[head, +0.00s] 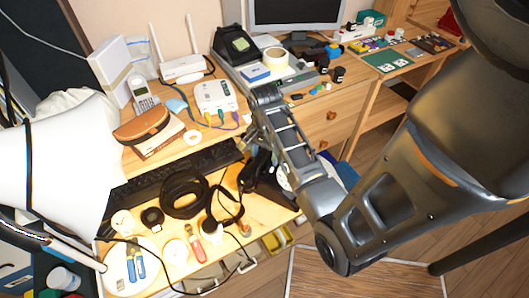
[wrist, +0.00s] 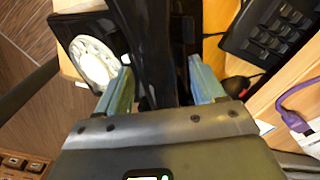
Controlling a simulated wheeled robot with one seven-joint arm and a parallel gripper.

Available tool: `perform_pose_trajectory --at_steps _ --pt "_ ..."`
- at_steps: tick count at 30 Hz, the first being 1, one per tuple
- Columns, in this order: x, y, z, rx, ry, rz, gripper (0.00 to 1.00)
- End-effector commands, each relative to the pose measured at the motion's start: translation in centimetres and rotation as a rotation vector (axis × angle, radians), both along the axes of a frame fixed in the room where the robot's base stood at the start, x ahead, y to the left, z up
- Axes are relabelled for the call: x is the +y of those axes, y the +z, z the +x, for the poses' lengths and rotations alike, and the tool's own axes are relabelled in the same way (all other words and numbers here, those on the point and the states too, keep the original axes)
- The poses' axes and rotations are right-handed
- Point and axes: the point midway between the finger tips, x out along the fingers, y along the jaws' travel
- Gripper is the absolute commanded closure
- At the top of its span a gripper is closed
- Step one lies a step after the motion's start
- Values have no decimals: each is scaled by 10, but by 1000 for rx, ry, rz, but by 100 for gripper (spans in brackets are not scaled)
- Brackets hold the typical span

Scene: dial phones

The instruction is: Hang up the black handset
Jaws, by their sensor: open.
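The black handset (wrist: 148,45) runs lengthwise between the two pale blue-green fingers of my gripper (wrist: 158,66) in the wrist view. The fingers are open, one on each side of it, with a visible gap at least at the right finger. The black phone body (wrist: 68,22) with its white round dial (wrist: 92,62) lies under and to the left of the handset.
A black keyboard (head: 160,182) lies left of the phone, close by in the wrist view (wrist: 275,32). A purple cable (wrist: 298,92) is on the right there. Black headphones (head: 185,193), a cordless phone (head: 143,98) and a white router (head: 186,68) crowd the desk.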

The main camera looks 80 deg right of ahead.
Motion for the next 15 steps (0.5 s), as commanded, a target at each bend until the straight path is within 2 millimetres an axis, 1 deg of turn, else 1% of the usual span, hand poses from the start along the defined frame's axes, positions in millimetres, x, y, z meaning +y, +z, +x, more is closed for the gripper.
perform_pose_trajectory --at_steps 2,5,8,15 --pt "0 0 0 0 1 1 32" --pt "0 6 1 -2 1 -2 32" --pt "0 19 1 -2 1 -3 32" --pt "-1 58 1 -3 0 -4 32"
